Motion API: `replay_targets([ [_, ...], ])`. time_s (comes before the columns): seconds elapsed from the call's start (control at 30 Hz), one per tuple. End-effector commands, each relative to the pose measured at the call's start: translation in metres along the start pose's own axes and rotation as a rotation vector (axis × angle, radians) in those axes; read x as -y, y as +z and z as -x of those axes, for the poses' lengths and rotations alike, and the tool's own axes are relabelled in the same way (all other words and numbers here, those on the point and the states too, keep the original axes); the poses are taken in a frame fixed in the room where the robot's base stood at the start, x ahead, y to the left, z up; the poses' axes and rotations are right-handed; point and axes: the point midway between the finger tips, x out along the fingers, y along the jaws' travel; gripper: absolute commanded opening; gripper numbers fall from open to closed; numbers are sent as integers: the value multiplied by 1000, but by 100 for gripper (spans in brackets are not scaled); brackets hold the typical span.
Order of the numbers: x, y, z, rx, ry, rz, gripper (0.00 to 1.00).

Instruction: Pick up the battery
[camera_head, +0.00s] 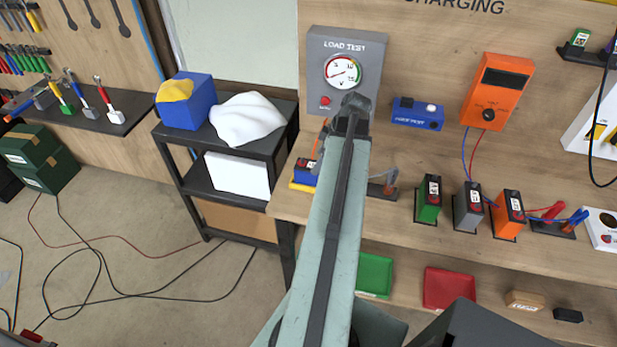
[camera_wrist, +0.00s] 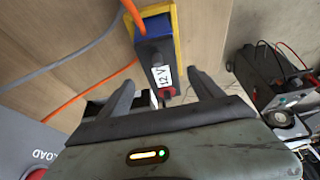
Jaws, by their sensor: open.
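In the camera_wrist view, a battery (camera_wrist: 154,57) with a black case, blue end and white 12V label lies in a yellow holder (camera_wrist: 177,20). My gripper (camera_wrist: 162,78) is open, with one finger on each side of the battery's near end. I cannot tell whether a finger touches it. In the camera_head view, a blue battery (camera_head: 306,170) in a yellow holder shows at the bench's left end, partly covered by my arm. My gripper is hidden there behind my arm. Green (camera_head: 428,203), grey (camera_head: 467,208) and orange (camera_head: 507,215) batteries stand farther right.
A grey load tester (camera_head: 318,55) is behind my arm. Orange and grey cables run beside the holder in the camera_wrist view. Clamps (camera_head: 382,188) lie on the bench (camera_head: 400,233). A dark cart (camera_head: 165,138) with a blue box and white cloth stands at left.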

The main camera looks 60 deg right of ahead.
Motion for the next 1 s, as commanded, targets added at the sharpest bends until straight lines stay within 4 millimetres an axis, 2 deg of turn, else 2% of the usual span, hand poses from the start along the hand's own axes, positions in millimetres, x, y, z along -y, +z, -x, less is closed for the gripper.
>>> replay_targets([
  [0.23, 1, -1, -28, 1, -2, 2, 75],
  [0.37, 2, -3, -27, 2, -2, 3, 75],
  [0.47, 2, -3, -35, 2, -3, 4, 75],
  [0.73, 5, 0, -80, 2, -3, 5, 75],
  [0.97, 5, -4, -78, 2, -3, 5, 75],
  [1.0, 5, -4, -78, 2, -3, 5, 73],
])
